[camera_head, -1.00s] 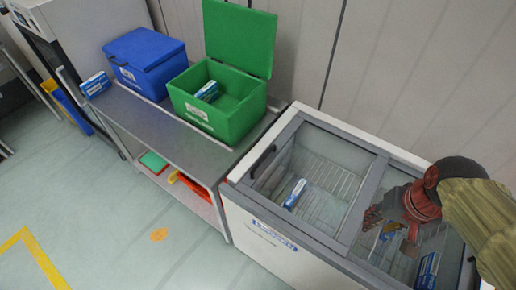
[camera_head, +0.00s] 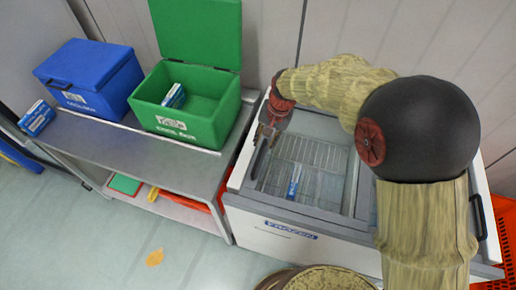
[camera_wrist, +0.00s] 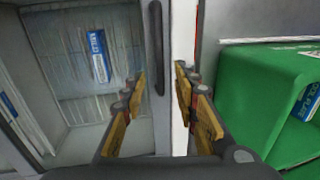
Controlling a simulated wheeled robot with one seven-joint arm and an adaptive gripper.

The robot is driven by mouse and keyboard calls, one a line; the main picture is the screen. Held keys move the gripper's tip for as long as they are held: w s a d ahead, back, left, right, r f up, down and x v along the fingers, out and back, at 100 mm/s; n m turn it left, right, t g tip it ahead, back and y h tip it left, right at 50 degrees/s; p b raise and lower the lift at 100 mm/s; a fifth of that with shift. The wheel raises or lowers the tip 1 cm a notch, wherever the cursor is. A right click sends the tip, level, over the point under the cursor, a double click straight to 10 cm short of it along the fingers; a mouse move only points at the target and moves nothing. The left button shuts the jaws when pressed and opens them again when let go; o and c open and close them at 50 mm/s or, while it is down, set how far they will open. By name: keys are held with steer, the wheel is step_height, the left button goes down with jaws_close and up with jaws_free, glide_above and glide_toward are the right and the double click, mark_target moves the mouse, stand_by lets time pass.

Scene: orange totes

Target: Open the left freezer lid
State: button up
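The white chest freezer (camera_head: 330,252) has two glass lids in grey frames. The left freezer lid (camera_head: 318,150) looks closed, and wire racks and a blue-and-white box (camera_head: 294,182) show through it. Its black handle (camera_wrist: 156,50) is an upright bar near the lid's outer edge in the wrist view. My gripper (camera_wrist: 160,80) is open, its two orange-padded fingers spread, with the handle just beyond and between the tips. In the head view my gripper (camera_head: 265,142) is above the freezer's left edge and partly hides the handle. Contact cannot be told.
An open green cool box (camera_head: 185,125) stands close to the left, beside a shut blue cool box (camera_head: 92,75) and a small box (camera_head: 37,118) on a metal table (camera_head: 115,148). An orange crate (camera_head: 503,220) is at the far right. My arm covers much of the right lid.

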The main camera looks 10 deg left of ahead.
mark_target(261, 152)
steer(key=f, duration=0.3)
steer(key=a+f+b, duration=0.1)
steer(key=f, duration=0.2)
steer(key=shift+a+f, duration=0.15)
steer(key=shift+f, duration=0.15)
steer(key=shift+c, duration=0.8)
jaws_close()
